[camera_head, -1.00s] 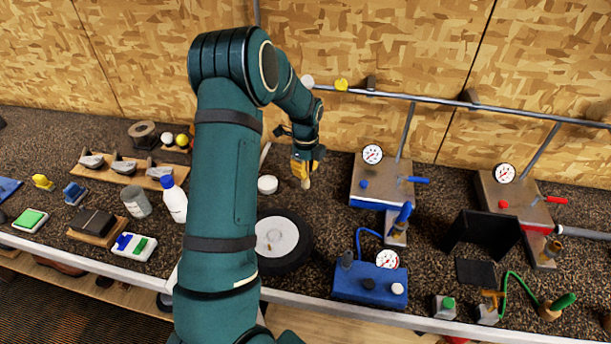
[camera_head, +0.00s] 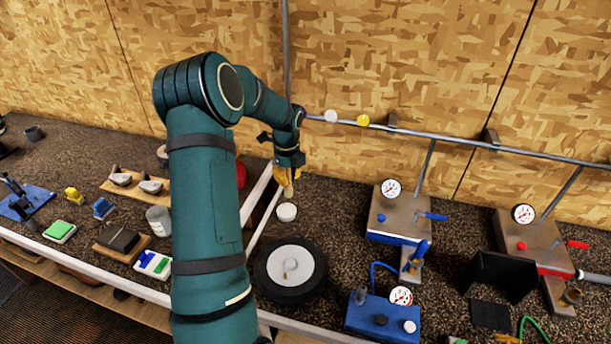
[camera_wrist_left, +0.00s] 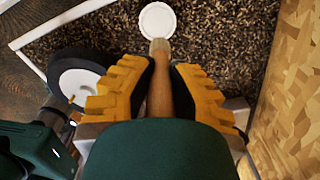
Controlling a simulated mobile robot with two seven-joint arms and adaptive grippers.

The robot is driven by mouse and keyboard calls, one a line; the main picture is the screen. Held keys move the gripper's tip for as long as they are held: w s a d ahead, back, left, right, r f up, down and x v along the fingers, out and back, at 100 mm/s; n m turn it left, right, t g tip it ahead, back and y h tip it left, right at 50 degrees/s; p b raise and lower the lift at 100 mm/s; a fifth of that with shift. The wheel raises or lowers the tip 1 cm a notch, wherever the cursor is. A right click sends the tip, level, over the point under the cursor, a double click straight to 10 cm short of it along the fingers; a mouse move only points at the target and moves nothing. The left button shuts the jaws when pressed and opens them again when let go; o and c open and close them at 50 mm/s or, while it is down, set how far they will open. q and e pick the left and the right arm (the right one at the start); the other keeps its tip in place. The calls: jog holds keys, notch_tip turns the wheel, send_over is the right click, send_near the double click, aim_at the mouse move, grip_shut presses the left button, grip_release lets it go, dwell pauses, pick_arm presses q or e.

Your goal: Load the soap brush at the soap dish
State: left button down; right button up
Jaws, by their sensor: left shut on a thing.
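My left gripper (camera_head: 287,178) has yellow-orange ribbed fingers. They are shut on the soap brush (camera_wrist_left: 160,85), a slim wooden-brown handle with a pale tip. In the left wrist view the brush points away from the gripper, and its tip overlaps the near edge of the soap dish (camera_wrist_left: 157,20), a small round white dish. In the head view the dish (camera_head: 286,212) stands on the speckled bench just below the gripper in the picture. I cannot tell whether the tip touches the dish. My right gripper is not in view.
A black wheel with a white disc (camera_head: 291,270) stands in front of the dish. Pale rails (camera_head: 257,200) run left of the dish. Gauge stands (camera_head: 398,210) and a blue gauge box (camera_head: 382,318) are to the right. A wooden wall rises behind.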

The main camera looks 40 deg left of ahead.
aim_at(286, 193)
pick_arm(q)
jog(key=shift+s+a, duration=0.3)
jog(key=shift+a, duration=0.15)
jog(key=shift+f+b, duration=2.15)
jog(key=shift+f, duration=0.9)
jog(key=shift+f, duration=0.45)
jog(key=shift+f, duration=0.1)
jog(key=shift+r+p, duration=2.55)
jog(key=shift+r, duration=1.05)
jog(key=shift+s+f, duration=0.1)
